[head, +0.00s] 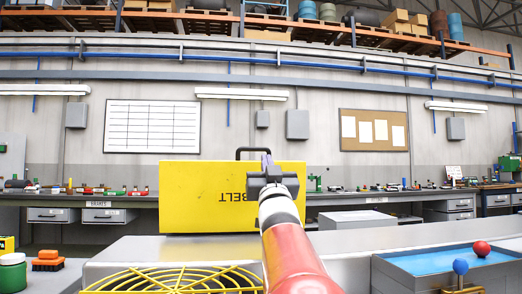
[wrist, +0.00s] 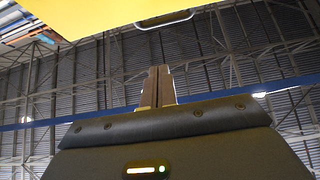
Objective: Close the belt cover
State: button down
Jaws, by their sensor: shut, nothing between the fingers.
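The belt cover (head: 200,190) is a yellow panel standing upright, raised open, with the word BELT upside down on it. Its dark handle (head: 240,152) is on its top edge. In the wrist view the yellow cover (wrist: 100,15) fills the top, with the handle (wrist: 165,20) at its edge. My gripper (head: 267,160) is at the cover's upper right in the head view, overlapping its right part. The fingers (wrist: 158,85) are shut and empty, pointing up, apart from the handle in the wrist view. Whether the gripper touches the panel cannot be told.
A yellow round grille (head: 170,281) lies on the grey housing below the cover. A blue-topped box (head: 440,262) with a red ball knob (head: 481,248) and a blue one stands at right. A green jar (head: 12,273) is at lower left. A long workbench runs behind.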

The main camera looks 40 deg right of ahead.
aim_at(264, 148)
jog(key=w+d+r+p, duration=0.3)
jog(key=w+d, duration=0.1)
jog(key=w, duration=0.3)
jog(key=shift+d, duration=0.2)
